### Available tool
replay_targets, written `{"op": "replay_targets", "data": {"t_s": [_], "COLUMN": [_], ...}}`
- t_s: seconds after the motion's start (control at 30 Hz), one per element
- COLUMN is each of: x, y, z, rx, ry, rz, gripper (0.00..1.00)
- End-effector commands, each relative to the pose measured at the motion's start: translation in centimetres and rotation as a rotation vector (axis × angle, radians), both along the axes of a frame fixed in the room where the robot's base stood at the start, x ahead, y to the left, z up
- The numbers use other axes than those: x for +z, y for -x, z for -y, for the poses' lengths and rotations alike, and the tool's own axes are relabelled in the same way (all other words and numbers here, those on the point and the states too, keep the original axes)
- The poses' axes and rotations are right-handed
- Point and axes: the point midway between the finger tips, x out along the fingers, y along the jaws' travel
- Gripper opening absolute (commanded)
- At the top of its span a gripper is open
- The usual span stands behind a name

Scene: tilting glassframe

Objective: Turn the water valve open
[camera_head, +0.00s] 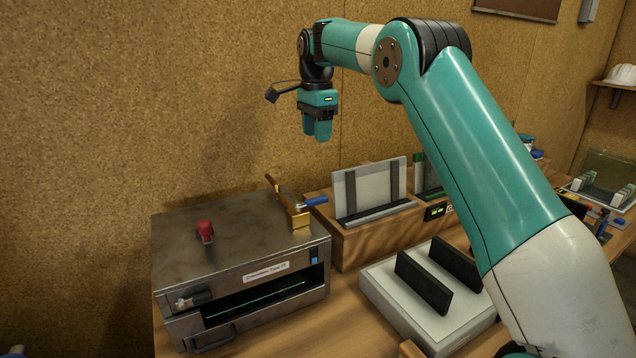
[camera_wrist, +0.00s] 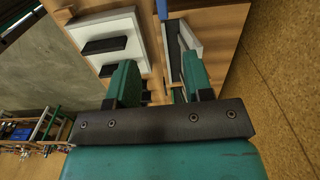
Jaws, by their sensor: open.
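No part is clearly marked as the water valve. A small blue handle (camera_head: 313,201) juts to the right beside a brass-coloured fitting (camera_head: 297,212) on the top right of a grey metal box (camera_head: 225,237). A red knob (camera_head: 205,230) stands on the same box top, further left. I cannot tell which of these is the valve. My gripper (camera_head: 317,131) hangs fingers down, high above the bench and the box, apart from both. In the wrist view its two green fingers (camera_wrist: 157,80) are spread with nothing between them.
A wooden box (camera_head: 365,245) with an upright pale panel (camera_head: 368,188) stands right of the metal box. A white plate (camera_head: 380,301) with two black blocks lies in front. Small tools and racks crowd the far right. A brown wall is behind; the air around my gripper is clear.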

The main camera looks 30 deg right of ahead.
Motion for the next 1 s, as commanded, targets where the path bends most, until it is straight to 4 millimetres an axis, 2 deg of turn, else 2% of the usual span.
{"op": "replay_targets", "data": {"t_s": [0.17,0.37,0.7,0.9,1.0], "x": [-1.2,-5.0,-12.6,-15.8,-16.7], "y": [-0.3,-0.2,-0.2,-0.2,-0.2], "z": [0.5,0.4,0.4,0.4,0.4], "rx": [-0.039,-0.036,-0.033,-0.033,-0.033], "ry": [0.0,0.0,0.0,0.0,0.0], "rz": [-0.004,-0.006,-0.006,-0.003,-0.001], "gripper": [0.47,0.47,0.47,0.47,0.47]}}
